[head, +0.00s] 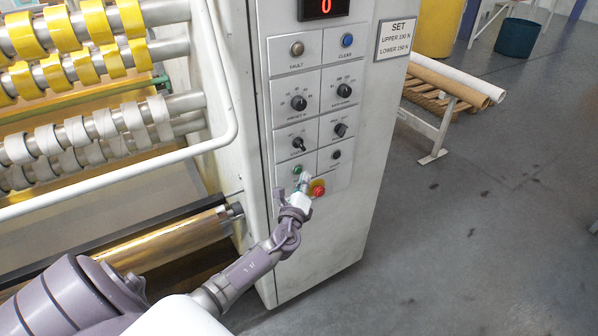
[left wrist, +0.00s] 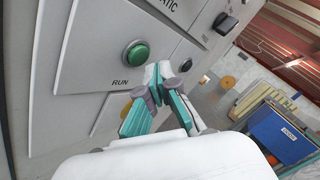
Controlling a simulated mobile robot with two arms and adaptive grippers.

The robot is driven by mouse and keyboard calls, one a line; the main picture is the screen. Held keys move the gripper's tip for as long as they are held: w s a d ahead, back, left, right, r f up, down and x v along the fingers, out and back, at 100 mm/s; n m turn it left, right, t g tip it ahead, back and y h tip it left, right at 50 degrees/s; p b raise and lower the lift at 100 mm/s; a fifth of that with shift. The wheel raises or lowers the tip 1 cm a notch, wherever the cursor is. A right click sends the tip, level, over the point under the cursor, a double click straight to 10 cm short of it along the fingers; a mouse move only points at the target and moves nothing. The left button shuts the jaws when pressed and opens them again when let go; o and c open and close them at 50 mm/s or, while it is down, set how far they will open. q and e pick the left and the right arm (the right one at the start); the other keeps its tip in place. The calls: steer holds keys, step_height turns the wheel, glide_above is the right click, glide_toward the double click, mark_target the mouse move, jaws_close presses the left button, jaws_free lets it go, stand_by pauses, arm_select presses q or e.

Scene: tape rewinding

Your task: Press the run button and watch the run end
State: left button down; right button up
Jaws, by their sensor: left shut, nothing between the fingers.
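The green run button (head: 297,170) is on the lower left of the control panel on the white cabinet. In the left wrist view the green button (left wrist: 135,56) sits above the word RUN, unlit as far as I can tell. My left gripper (head: 304,180) is shut and empty, close in front of the panel just below and right of the green button. In the left wrist view its fingertips (left wrist: 157,75) are beside the button and appear apart from it. The display (head: 325,7) at the cabinet top shows a red 0. My right gripper is not in view.
A red button (head: 318,190) on a yellow base is right beside my left gripper. Several knobs, a blue clear button (head: 347,40) and a fault lamp (head: 297,48) are higher on the panel. Rollers with yellow tape rolls (head: 65,30) are at left. Open floor lies at right.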

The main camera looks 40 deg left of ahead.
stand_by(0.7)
arm_select(q)
steer(key=shift+w+a, duration=0.15)
steer(key=shift+a, duration=0.25)
steer(key=shift+w+a+b, duration=0.15)
steer(key=shift+a+b, duration=0.25)
steer(key=shift+b, duration=0.1)
stand_by(0.6)
steer(key=shift+d, duration=0.1)
steer(key=shift+s+d, duration=0.3)
steer(key=shift+d, duration=0.35)
steer(key=shift+d, duration=0.1)
steer(key=d, duration=0.1)
steer(key=s+d, duration=0.1)
steer(key=d, duration=0.1)
steer(key=s+d+p, duration=0.1)
steer(key=shift+d, duration=0.25)
steer(key=shift+f, duration=0.1)
stand_by(0.6)
